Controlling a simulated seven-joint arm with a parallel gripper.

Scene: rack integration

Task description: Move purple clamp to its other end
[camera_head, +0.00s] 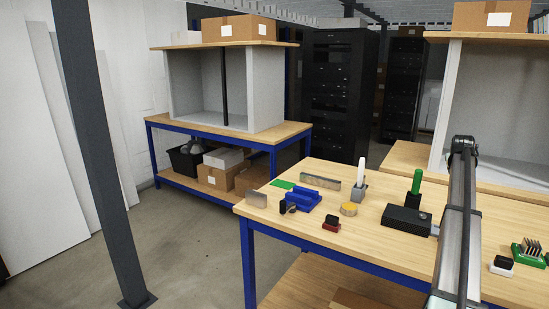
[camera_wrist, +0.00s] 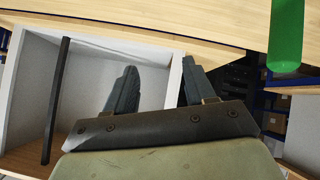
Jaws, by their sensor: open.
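I cannot make out a clearly purple clamp in either view. The nearest in colour is a blue-violet ribbed block (camera_head: 303,198) on the front workbench, with a small dark piece (camera_head: 288,207) at its front left. My gripper (camera_wrist: 158,68) shows in the wrist view with its two dark fingers apart and nothing visible between them. In the head view my arm rises at the right over the workbench, and the gripper's fingers cannot be made out there. A green cylinder (camera_wrist: 286,38) shows at the top right of the wrist view.
The workbench (camera_head: 345,259) also holds a green cylinder on a black base (camera_head: 416,182), a black box (camera_head: 406,220), a white cylinder in a grey holder (camera_head: 360,173), a yellow disc (camera_head: 348,209) and a red-based block (camera_head: 331,223). An open cabinet (camera_head: 184,83) stands behind left.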

